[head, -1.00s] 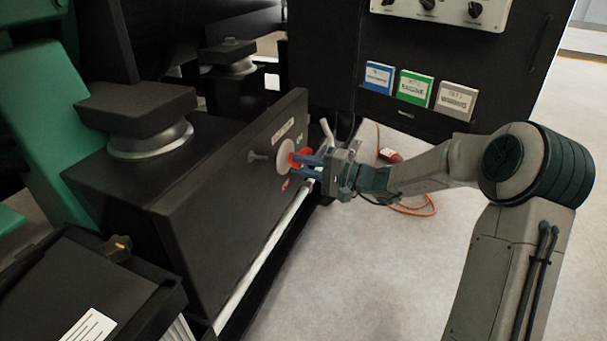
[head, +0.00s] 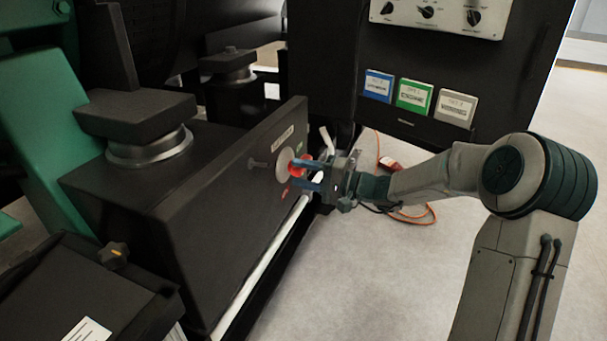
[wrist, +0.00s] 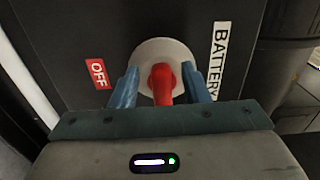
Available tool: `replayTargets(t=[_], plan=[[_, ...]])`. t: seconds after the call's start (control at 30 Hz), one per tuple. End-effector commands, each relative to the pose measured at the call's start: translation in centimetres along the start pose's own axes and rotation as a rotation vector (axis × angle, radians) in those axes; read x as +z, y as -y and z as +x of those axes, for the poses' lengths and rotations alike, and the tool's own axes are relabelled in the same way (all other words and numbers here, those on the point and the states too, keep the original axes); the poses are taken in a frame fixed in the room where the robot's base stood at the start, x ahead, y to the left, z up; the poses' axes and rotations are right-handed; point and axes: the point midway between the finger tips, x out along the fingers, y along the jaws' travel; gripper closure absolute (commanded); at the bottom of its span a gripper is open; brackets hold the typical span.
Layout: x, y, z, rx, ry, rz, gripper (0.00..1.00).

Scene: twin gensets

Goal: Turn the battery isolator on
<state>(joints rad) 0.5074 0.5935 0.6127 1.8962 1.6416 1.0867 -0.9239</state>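The battery isolator is a pale round disc (head: 284,165) with a red handle (head: 297,167) on the side of a black box. In the wrist view the red handle (wrist: 162,84) stands in front of the disc (wrist: 180,52), its lower end pointing toward my gripper. A red OFF label (wrist: 97,74) lies left of it and a BATTERY label (wrist: 219,60) right of it. My gripper (head: 307,173) is open, one blue finger on each side of the handle. In the wrist view narrow gaps show between the handle and the fingers (wrist: 160,88).
A black cabinet with blue, green and grey cards (head: 414,95) stands behind my arm. An orange cable (head: 412,216) lies on the floor.

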Motion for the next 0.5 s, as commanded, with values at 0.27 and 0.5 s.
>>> replayTargets(t=[0.27,0.5], plan=[[-0.1,0.3,-2.5,0.001,-0.004,0.001,0.58],[-0.1,0.4,-8.0,0.001,-0.005,0.002,0.58]])
